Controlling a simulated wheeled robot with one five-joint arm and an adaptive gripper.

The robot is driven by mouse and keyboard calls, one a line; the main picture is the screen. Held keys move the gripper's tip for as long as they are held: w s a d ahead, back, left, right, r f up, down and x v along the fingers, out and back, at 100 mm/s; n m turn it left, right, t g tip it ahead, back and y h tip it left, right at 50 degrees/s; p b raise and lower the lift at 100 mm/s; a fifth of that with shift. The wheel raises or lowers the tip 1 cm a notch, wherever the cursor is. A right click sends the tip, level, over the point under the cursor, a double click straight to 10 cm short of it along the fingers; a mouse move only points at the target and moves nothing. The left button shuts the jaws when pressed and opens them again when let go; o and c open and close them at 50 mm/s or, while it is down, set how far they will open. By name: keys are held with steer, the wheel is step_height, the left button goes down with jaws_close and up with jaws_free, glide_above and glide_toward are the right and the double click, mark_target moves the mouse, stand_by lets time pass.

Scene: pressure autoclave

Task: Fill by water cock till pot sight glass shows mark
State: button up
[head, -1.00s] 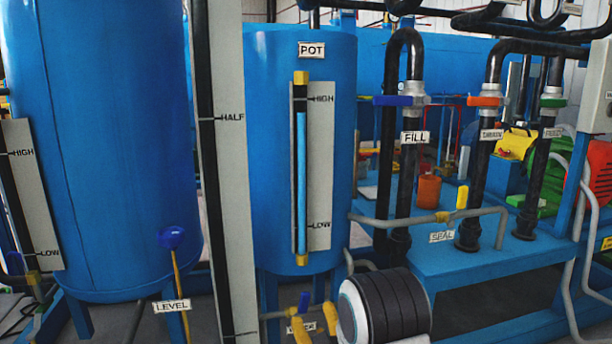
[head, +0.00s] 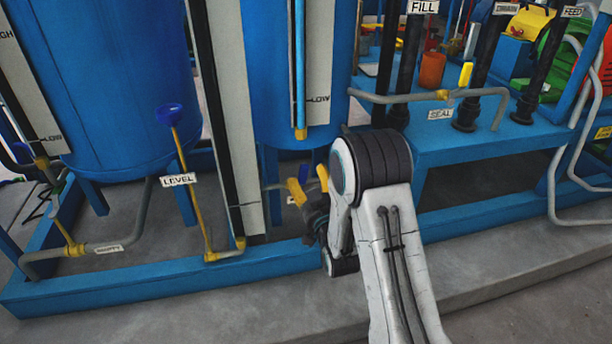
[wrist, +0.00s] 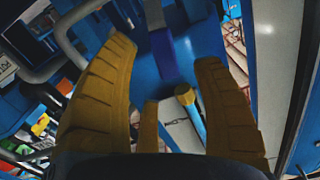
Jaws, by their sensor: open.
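The pot (head: 278,80) is a blue tank, and the lower part of its sight glass (head: 299,70) shows a light blue column beside the LOW mark. The top of the glass and the HIGH mark are out of view. The lower end of the glass, with a yellow cap, also shows in the wrist view (wrist: 186,94). My gripper (head: 309,180) has yellow fingers and is open below the pot, in front of a pipe and a mostly hidden label. In the wrist view my gripper (wrist: 164,52) has its fingers apart.
The LEVEL valve (head: 170,115) with a blue knob and yellow stem is at left. The SEAL pipe (head: 400,97) with a yellow handle runs at right above a blue platform. A blue frame rail (head: 130,280) edges the floor in front.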

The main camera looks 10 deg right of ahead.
mark_target(307, 174)
steer(key=shift+w+f+b, duration=0.15)
steer(key=shift+w+b, duration=0.5)
steer(key=shift+w, duration=1.4)
steer(key=shift+c, duration=0.2)
